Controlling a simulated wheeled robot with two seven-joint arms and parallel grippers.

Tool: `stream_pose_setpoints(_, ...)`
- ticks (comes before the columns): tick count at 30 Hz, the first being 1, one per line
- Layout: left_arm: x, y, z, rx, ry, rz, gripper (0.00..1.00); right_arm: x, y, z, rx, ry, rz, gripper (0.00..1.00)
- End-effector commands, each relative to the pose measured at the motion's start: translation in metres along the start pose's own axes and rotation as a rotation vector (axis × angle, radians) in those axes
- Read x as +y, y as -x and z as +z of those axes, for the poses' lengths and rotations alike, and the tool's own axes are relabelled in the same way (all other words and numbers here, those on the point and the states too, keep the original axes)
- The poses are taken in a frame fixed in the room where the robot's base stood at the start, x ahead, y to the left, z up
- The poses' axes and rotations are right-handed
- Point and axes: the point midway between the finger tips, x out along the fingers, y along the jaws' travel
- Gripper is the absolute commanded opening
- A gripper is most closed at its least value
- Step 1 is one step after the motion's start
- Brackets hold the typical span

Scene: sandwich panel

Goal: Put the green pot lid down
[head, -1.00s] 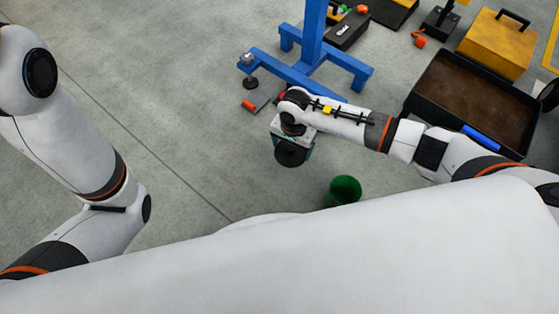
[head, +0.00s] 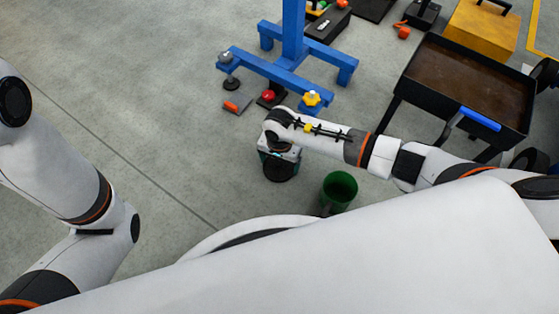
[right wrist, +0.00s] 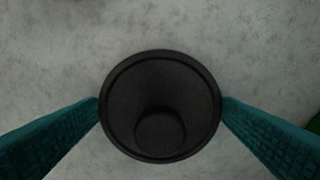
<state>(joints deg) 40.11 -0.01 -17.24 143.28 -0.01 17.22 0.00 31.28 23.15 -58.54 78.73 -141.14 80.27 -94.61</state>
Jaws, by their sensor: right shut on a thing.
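A round black lid-like piece (head: 279,170) is held by my right gripper (head: 280,163). In the right wrist view the black piece (right wrist: 160,80) shows as a dish with a smaller circle inside, and it looks black, not green. The teal fingers of my right gripper (right wrist: 160,108) press on its two sides. Grey floor shows around it, and its height above the floor is hard to tell. An open green pot (head: 340,188) stands on the floor just right of the gripper, partly hidden by my body. My left gripper is out of view.
A blue stand (head: 293,35) with spread feet stands beyond the gripper. A red button, a yellow knob (head: 312,98) and an orange-and-grey piece (head: 236,103) lie near its feet. A black cart (head: 410,85) is at right. Floor to the left is clear.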

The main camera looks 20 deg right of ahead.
Motion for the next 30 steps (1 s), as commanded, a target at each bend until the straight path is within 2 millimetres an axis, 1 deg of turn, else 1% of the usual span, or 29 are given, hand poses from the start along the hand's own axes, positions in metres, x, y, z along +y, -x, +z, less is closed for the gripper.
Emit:
stream_pose_setpoints(1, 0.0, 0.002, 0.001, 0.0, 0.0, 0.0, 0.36, 0.0, -0.002, 0.0, -0.001, 0.0, -0.001, 0.89)
stream_pose_setpoints(3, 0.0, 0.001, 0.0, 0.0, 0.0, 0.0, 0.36, 0.0, -0.001, 0.0, 0.0, 0.0, -0.001, 1.0)
stream_pose_setpoints(10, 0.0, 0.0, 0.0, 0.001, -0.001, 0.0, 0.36, 0.0, 0.0, 0.0, 0.0, -0.001, 0.0, 1.0)
stream_pose_setpoints(13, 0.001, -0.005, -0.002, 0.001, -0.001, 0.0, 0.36, 0.0, 0.008, 0.001, -0.001, -0.001, 0.001, 1.0)
stream_pose_setpoints(17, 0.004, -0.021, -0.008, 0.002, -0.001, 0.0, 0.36, 0.0, 0.03, 0.001, -0.003, 0.001, 0.001, 1.0)
stream_pose_setpoints(24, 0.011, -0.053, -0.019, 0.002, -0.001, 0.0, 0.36, 0.0, 0.084, 0.001, -0.003, 0.0, 0.002, 1.0)
stream_pose_setpoints(28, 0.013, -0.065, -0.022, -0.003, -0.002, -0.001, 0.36, 0.0, 0.105, 0.001, -0.002, 0.0, -0.001, 1.0)
stream_pose_setpoints(30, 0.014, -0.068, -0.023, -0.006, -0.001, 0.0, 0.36, 0.0, 0.114, 0.001, -0.001, -0.001, 0.0, 1.0)
